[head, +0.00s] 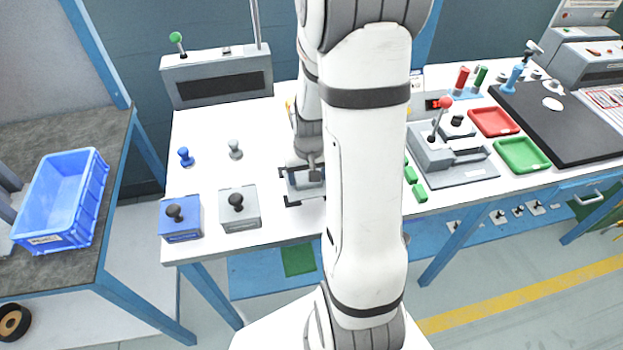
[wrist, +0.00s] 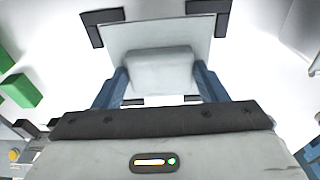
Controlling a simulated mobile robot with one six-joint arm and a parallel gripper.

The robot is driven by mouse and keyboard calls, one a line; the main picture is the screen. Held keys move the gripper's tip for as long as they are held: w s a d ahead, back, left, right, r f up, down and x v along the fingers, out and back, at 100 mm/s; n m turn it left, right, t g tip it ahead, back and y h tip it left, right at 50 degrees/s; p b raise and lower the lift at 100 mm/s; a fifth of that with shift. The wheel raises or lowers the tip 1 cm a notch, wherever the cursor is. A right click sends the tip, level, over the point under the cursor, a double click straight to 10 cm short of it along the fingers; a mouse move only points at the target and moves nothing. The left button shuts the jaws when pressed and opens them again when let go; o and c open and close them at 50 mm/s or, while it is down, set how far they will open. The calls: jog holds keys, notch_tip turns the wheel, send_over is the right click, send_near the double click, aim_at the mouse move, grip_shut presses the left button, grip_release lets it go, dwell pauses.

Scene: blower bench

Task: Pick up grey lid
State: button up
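In the wrist view a light grey block (wrist: 160,70) stands on a flat grey plate (wrist: 205,38); they look like a lid with its grip, but I cannot be sure. My gripper (wrist: 160,82) has one blue finger on each side of the block, with little or no gap. Whether it presses on the block I cannot tell. In the head view my gripper (head: 306,178) is low over the white bench, among black corner brackets (head: 290,203), partly hidden by my arm. A grey box with a black knob (head: 239,209) stands to its left.
A blue box with a black knob (head: 181,218) stands at the bench's front left. Small blue (head: 186,157) and grey (head: 235,149) knobbed pieces stand behind. Green blocks (head: 419,193), a grey lever device (head: 450,157) and red (head: 493,121) and green (head: 522,155) trays are to the right.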

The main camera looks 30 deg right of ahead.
jog(key=c, duration=0.5)
jog(key=shift+c, duration=0.2)
